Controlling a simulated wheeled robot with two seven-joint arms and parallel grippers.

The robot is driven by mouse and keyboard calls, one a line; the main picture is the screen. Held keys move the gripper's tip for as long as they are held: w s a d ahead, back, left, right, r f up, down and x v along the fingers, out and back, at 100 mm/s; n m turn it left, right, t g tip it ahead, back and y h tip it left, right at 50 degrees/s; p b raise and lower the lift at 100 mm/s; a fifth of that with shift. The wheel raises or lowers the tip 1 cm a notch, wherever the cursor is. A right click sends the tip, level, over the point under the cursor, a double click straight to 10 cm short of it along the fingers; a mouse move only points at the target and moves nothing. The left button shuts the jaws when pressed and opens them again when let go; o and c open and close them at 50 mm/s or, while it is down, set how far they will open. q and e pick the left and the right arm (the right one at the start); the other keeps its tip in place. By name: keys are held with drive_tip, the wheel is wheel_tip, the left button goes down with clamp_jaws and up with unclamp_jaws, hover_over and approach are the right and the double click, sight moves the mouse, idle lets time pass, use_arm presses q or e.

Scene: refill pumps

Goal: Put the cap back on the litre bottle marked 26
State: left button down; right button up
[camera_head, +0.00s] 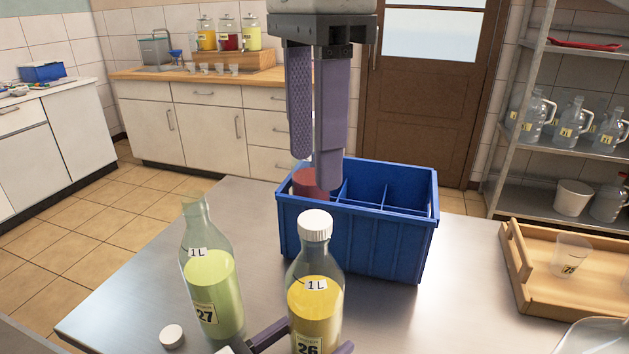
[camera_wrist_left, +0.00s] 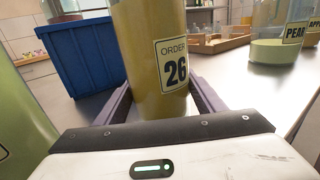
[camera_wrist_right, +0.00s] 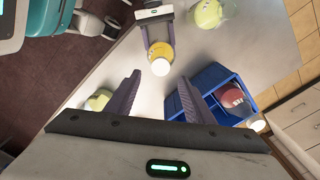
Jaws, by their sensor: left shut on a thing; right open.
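The litre bottle marked 26 (camera_head: 314,300) stands upright at the table's front, with yellow liquid inside. A white cap (camera_head: 315,225) sits on its mouth; whether it is fully tightened I cannot tell. My left gripper (camera_wrist_left: 163,100) is shut around this bottle's lower body, its fingers on either side of the label. My right gripper (camera_head: 315,172) is open and empty above and behind the capped bottle, apart from the cap. In the right wrist view the cap (camera_wrist_right: 160,67) shows beyond the fingertips.
Bottle 27 (camera_head: 213,285), uncapped, stands close on the left, with a loose white cap (camera_head: 172,336) before it. A blue divided crate (camera_head: 360,240) with a red item (camera_head: 308,182) stands behind. A wooden tray (camera_head: 560,300) with a cup is at right.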

sight(315, 219)
drive_tip(key=shift+r+n, duration=0.1)
drive_tip(key=shift+n, duration=0.3)
drive_tip(key=shift+w+f, duration=0.1)
drive_tip(key=shift+f, duration=3.95)
drive_tip(key=shift+c, duration=0.3)
drive_tip(key=c, duration=1.1)
